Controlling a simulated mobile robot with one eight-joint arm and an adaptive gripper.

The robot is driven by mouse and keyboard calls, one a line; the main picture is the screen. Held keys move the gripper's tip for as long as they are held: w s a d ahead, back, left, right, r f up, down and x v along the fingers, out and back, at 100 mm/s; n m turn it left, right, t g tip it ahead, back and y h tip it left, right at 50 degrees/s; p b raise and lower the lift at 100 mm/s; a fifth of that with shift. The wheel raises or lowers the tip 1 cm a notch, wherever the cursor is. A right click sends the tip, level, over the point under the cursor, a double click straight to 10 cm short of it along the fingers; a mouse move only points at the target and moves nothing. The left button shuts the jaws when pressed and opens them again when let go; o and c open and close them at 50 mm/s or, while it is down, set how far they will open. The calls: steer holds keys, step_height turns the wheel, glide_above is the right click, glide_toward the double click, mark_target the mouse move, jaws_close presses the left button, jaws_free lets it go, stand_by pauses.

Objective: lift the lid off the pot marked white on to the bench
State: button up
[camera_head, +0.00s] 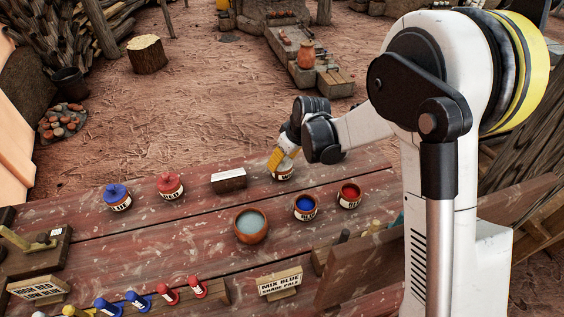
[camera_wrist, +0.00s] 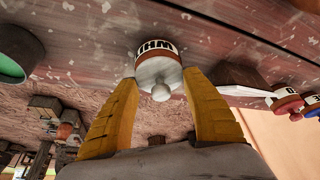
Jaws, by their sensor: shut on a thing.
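The pot marked white (camera_head: 284,174) stands on the bench near its far edge, partly hidden by my gripper in the head view. In the wrist view the pot (camera_wrist: 157,47) appears upside down with part of its label readable. Its white lid (camera_wrist: 159,74) has a round knob (camera_wrist: 161,92) pointing towards the camera. My gripper (camera_head: 279,160) reaches down to it from above; the yellow fingers, also in the wrist view (camera_wrist: 160,95), are shut on the lid from both sides. The lid appears to be on the pot; I see no clear gap. The bench (camera_head: 150,240) has bare boards in front.
Left of the pot are a small sign block (camera_head: 228,180), a red-lidded pot (camera_head: 170,186) and a blue-lidded pot (camera_head: 118,197). In front are a bowl (camera_head: 250,226), an open blue pot (camera_head: 305,207) and an open red pot (camera_head: 349,195). A green-filled vessel (camera_wrist: 14,60) shows in the wrist view.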

steer(key=shift+r, duration=0.1)
steer(key=shift+r, duration=0.25)
steer(key=shift+c, duration=1.1)
step_height(320, 180, up, 4)
steer(key=shift+d+p, duration=0.1)
steer(key=shift+p, duration=1.15)
jaws_close()
steer(key=w+d+r+p, duration=0.3)
steer(key=d+r, duration=0.3)
steer(key=d, duration=0.5)
steer(key=shift+w, duration=0.4)
steer(key=shift+a+r, duration=0.1)
